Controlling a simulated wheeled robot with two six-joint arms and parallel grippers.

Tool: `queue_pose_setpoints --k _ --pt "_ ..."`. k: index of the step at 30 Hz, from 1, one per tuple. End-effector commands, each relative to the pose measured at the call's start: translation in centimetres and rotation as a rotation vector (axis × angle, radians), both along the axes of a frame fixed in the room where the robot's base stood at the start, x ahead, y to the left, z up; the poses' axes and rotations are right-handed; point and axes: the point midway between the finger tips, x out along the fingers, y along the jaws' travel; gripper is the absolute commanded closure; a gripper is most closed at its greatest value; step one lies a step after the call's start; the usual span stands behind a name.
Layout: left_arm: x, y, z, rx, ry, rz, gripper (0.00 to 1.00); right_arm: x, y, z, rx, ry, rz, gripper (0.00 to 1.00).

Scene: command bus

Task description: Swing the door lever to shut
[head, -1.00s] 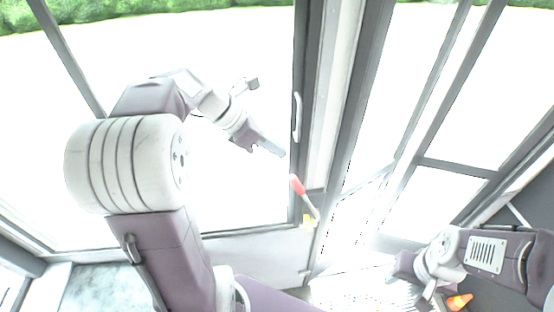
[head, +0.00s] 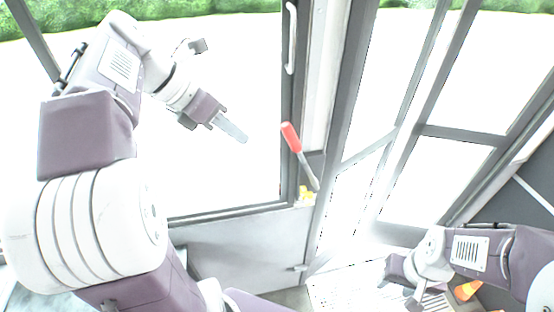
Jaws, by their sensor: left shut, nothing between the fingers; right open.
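The door lever (head: 292,138) has a red grip on a grey metal shaft that runs down to the right. Its grip points up and to the left. Its lower end is by a small yellow piece (head: 305,193) at the foot of the window post. My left gripper (head: 231,128) is shut and empty, left of the red grip with a clear gap between them. My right gripper (head: 400,283) is low at the right, far from the lever; its fingers are small and partly hidden.
A dark window frame with a white handle (head: 291,38) stands behind the lever. Glass door panels (head: 440,180) fill the right side. An orange cone-like object (head: 467,290) lies beside my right gripper. A pale panel (head: 235,250) is below the window.

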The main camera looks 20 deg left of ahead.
Motion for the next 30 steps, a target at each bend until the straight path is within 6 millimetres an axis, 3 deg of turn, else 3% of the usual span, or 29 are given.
queue_pose_setpoints --k 7,19,24,30 --pt "0.6 -0.8 -1.2 -0.003 0.002 -0.004 1.0 0.0 0.0 -0.1 0.0 -0.001 0.0 0.53" --pt "3.9 -4.6 -8.2 -0.002 0.004 -0.005 1.0 0.0 0.0 -1.2 0.0 -0.001 0.0 0.53" --pt "6.2 -5.8 -6.7 -0.002 0.001 -0.004 1.0 0.0 0.0 0.2 0.0 -0.001 0.0 0.53" --pt "7.2 -6.3 -6.5 -0.001 0.001 -0.001 1.0 0.0 0.0 0.4 0.0 -0.001 0.0 0.53"
